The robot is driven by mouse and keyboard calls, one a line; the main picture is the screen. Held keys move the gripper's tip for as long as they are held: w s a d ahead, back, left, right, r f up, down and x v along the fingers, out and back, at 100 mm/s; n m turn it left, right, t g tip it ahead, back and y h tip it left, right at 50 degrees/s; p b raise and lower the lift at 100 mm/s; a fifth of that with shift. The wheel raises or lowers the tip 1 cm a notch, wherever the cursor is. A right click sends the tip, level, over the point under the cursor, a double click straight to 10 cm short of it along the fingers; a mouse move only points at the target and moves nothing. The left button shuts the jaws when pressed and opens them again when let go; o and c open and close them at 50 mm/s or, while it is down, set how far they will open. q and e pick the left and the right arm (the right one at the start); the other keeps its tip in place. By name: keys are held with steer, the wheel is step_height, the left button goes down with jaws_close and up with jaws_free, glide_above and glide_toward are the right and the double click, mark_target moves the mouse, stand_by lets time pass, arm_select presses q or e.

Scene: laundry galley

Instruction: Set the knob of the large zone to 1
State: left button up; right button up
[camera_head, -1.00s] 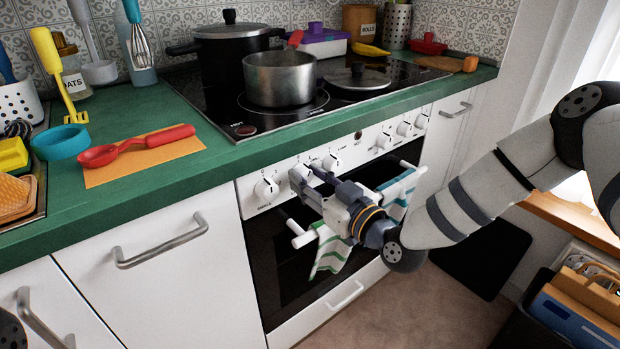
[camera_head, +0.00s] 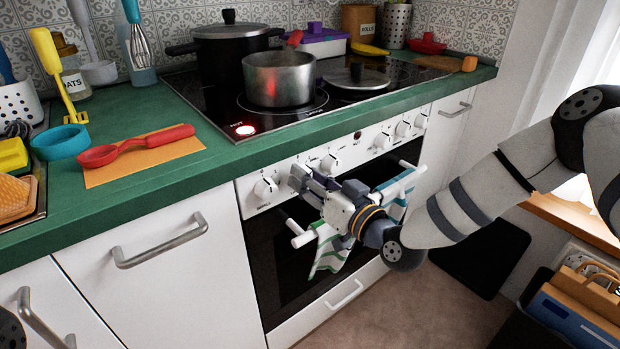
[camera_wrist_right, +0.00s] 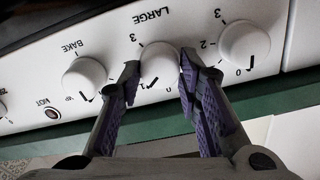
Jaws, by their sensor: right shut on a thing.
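The white knob marked LARGE (camera_wrist_right: 160,62) sits on the stove's control panel in the right wrist view. My right gripper (camera_wrist_right: 160,76) is shut on this knob, with one purple-padded finger on each side. The dark pointer line on the knob's rim appears to face the 1 mark. In the head view my right gripper (camera_head: 301,180) reaches the white panel (camera_head: 240,193) from the right, and its fingers hide most of the held knob. My left gripper is not in view.
A BAKE knob (camera_wrist_right: 84,77) and another knob (camera_wrist_right: 244,44) flank the held one closely. A towel (camera_head: 330,250) hangs on the oven rail below my gripper. A steel pot (camera_head: 279,80) stands on the cooktop, where a red light (camera_head: 245,130) glows.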

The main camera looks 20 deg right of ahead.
steer(key=o, duration=1.1)
steer(key=v, duration=1.2)
steer(key=shift+r, duration=0.1)
